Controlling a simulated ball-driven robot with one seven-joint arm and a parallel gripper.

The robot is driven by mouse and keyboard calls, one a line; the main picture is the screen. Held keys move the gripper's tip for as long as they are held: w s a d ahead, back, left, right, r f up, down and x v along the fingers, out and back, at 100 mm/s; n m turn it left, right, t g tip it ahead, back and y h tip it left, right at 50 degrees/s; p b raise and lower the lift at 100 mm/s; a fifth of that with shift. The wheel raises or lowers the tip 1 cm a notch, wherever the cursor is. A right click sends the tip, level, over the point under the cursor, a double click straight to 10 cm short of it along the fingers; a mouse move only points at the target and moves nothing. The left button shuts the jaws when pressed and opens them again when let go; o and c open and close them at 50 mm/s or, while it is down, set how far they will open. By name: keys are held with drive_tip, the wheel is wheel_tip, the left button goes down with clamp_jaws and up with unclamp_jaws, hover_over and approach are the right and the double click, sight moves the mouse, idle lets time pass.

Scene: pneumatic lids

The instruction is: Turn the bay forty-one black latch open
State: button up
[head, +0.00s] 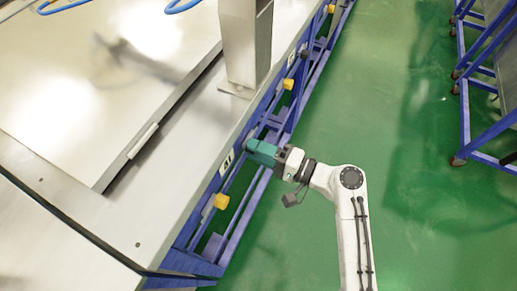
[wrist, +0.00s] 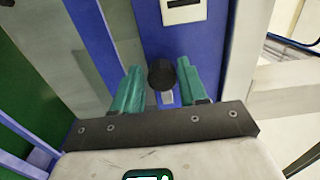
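The black latch (wrist: 162,73) is a round dark knob on a blue upright in the wrist view. My gripper (wrist: 159,69) has two teal fingers, one on each side of the knob. The fingers are apart, with a visible gap on the left of the knob; the right finger is very close to it, and I cannot tell if it touches. In the head view my gripper (head: 254,147) is at the table's blue side frame, beside a white number label (head: 227,163). The latch is hidden behind the gripper there.
A steel table (head: 190,185) with a large flat lid (head: 80,75) fills the left. Yellow knobs (head: 222,201) (head: 288,84) sit along its blue frame. A steel post (head: 245,45) stands on the table. Green floor (head: 330,100) is clear, with a blue rack (head: 485,150) at right.

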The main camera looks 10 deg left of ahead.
drive_tip(key=shift+o, duration=1.3)
drive_tip(key=b+v, duration=0.1)
drive_tip(key=v, duration=0.9)
drive_tip(key=shift+d, duration=0.35)
drive_tip(key=shift+s+r, duration=0.1)
drive_tip(key=s+d+f+n+g+h+p, duration=0.1)
drive_tip(key=s+d+f+g+h, duration=0.1)
drive_tip(key=s+d+f+h, duration=0.3)
drive_tip(key=s+d+f+n+g+h+p, duration=0.1)
drive_tip(key=s+d+f+n+g+h, duration=0.1)
drive_tip(key=s+d+f+h, duration=0.3)
drive_tip(key=s+d+h, duration=0.3)
drive_tip(key=s+d, duration=0.1)
drive_tip(key=s, duration=0.2)
drive_tip(key=shift+s+f, duration=0.3)
drive_tip(key=s+d+r+h, duration=0.1)
drive_tip(key=s+d, duration=0.1)
drive_tip(key=s+d+h, duration=0.1)
drive_tip(key=d, duration=0.1)
drive_tip(key=s+d+r+g+h, duration=0.1)
drive_tip(key=s+d+h, duration=0.1)
drive_tip(key=shift+s+d+r, duration=0.25)
drive_tip(key=shift+s+r, duration=0.1)
drive_tip(key=shift+s, duration=0.05)
